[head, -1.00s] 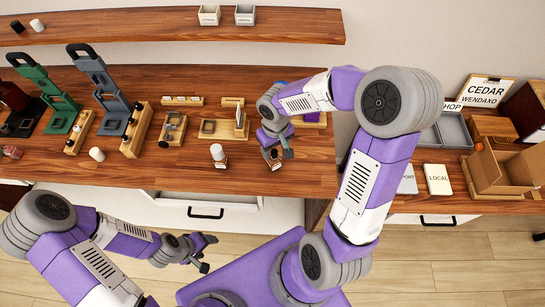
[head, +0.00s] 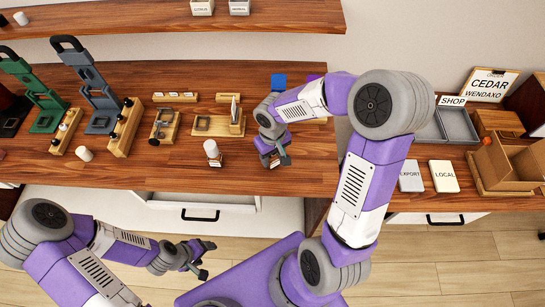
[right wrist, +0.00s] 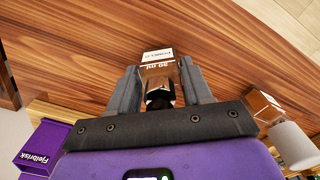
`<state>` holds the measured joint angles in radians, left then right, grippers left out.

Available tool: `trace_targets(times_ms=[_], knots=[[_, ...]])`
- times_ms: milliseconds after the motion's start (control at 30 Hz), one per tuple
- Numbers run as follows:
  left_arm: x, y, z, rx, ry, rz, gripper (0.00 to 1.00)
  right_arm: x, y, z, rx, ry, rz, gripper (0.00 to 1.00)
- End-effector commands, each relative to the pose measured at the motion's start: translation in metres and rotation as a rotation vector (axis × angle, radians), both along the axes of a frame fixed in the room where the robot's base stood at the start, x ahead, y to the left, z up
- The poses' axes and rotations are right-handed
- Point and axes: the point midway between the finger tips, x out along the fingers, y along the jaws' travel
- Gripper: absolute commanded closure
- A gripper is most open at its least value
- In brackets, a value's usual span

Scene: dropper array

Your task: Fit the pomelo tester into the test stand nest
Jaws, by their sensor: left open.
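My right gripper (head: 276,161) is low over the front part of the wooden counter. In the right wrist view its two grey fingers (right wrist: 160,88) stand close on both sides of a small amber bottle (right wrist: 158,70) with a dark cap and a white label. A wooden stand with a square frame (head: 203,123), which looks like the test stand nest, is behind and left of the gripper. My left gripper (head: 206,258) is open and empty, in front of the counter.
A white-capped bottle (head: 212,150) stands left of my right gripper and in the right wrist view (right wrist: 290,142). Green (head: 42,105) and blue-grey (head: 98,95) stands are at left. The front counter between has bare space.

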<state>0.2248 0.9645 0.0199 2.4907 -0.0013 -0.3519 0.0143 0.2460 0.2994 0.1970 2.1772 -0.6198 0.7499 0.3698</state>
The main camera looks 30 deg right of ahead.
Motion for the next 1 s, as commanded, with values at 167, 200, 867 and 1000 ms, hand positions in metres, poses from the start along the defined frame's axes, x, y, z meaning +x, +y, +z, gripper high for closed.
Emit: trace_targets(times_ms=[167, 200, 867, 1000], knots=[[0.000, 0.000, 0.000, 0.000, 0.000, 0.000, 0.34, 0.000, 0.000, 0.000, 0.000, -0.001, 0.000, 0.78], [0.000, 0.000, 0.000, 0.000, 0.000, 0.000, 0.34, 0.000, 0.000, 0.001, 0.000, -0.001, 0.000, 0.78], [0.000, 0.000, 0.037, 0.000, 0.000, 0.000, 0.34, 0.000, 0.000, 0.048, 0.000, -0.001, 0.000, 0.78], [0.000, 0.000, 0.039, 0.000, 0.000, 0.000, 0.34, 0.000, 0.000, 0.051, 0.000, -0.001, 0.000, 0.78]])
